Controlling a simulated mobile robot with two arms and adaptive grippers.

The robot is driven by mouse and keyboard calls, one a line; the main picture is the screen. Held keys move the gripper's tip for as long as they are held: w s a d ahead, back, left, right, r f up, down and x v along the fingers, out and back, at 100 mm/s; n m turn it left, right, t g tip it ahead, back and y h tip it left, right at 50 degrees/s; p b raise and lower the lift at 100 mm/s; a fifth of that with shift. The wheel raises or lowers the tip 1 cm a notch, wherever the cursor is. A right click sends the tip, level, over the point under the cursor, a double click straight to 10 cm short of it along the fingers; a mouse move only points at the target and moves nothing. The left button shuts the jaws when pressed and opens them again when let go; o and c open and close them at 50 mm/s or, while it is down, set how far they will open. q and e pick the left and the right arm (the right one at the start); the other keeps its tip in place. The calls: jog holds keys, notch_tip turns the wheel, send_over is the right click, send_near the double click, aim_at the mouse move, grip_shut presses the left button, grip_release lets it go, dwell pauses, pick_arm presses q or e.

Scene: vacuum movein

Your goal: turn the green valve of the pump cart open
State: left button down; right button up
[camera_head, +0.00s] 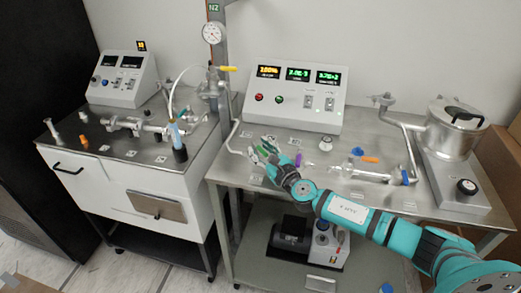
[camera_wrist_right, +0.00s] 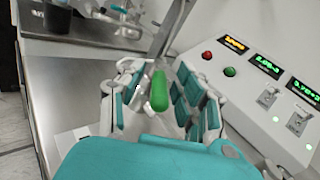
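The green valve handle (camera_wrist_right: 159,90) is an upright rounded bar in the right wrist view, between the two fingers of my right gripper (camera_wrist_right: 156,78). The fingers stand apart on either side of it, with a gap visible; contact with the handle is not clear. In the head view my right gripper (camera_head: 260,152) is over the left part of the right-hand steel cart (camera_head: 232,172), in front of the control box. Its fingers partly hide the green handle there. My left gripper is not in view.
The control box (camera_head: 297,92) with lit displays stands behind my gripper. A glass tube with blue ends (camera_head: 365,174) and a metal chamber (camera_head: 455,130) stand to the right. The left cart (camera_head: 60,154) carries tubing and another box (camera_head: 122,80). A pump (camera_head: 292,240) sits on the lower shelf.

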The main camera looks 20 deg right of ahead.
jog(key=s, duration=0.4)
jog(key=s+d, duration=0.1)
jog(key=s, duration=0.7)
jog(key=shift+d, duration=0.3)
